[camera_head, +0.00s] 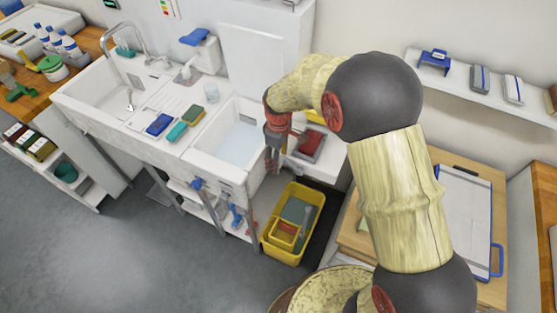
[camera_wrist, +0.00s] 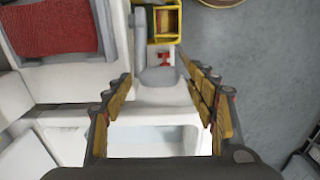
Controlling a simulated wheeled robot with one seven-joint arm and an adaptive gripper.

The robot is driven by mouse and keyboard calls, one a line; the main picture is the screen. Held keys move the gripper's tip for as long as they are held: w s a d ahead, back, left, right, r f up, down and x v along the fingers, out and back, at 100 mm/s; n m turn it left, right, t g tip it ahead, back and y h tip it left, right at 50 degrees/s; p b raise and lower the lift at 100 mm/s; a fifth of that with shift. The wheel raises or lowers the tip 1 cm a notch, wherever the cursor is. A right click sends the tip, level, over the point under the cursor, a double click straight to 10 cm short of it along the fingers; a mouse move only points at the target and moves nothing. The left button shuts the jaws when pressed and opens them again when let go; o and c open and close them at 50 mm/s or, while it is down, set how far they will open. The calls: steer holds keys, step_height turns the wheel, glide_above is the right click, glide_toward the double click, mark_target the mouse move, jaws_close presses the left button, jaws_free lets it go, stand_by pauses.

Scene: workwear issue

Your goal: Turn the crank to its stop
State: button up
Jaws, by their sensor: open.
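My gripper (camera_head: 274,146) is above the right end of the sink unit, pointing down, with its fingers apart. In the wrist view my gripper (camera_wrist: 154,66) is open and empty. A grey upright bar (camera_wrist: 140,35) and a rounded grey part (camera_wrist: 160,77) show between and beyond the fingertips, with a small red piece (camera_wrist: 165,58) close by. These may belong to the crank, but I cannot tell for certain. No contact between fingers and grey part is clear. In the head view my gripper and arm hide this spot.
The water-filled basin (camera_head: 236,142) lies left of my gripper. A yellow crate (camera_head: 266,238) stands on the floor below, with items inside. A wooden table with a clipboard (camera_head: 464,212) is at right.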

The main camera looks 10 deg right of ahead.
steer(key=shift+f, duration=0.4)
steer(key=shift+c, duration=0.3)
steer(key=shift+s+f, duration=0.15)
steer(key=shift+s, duration=0.05)
jaws_close()
stand_by(0.4)
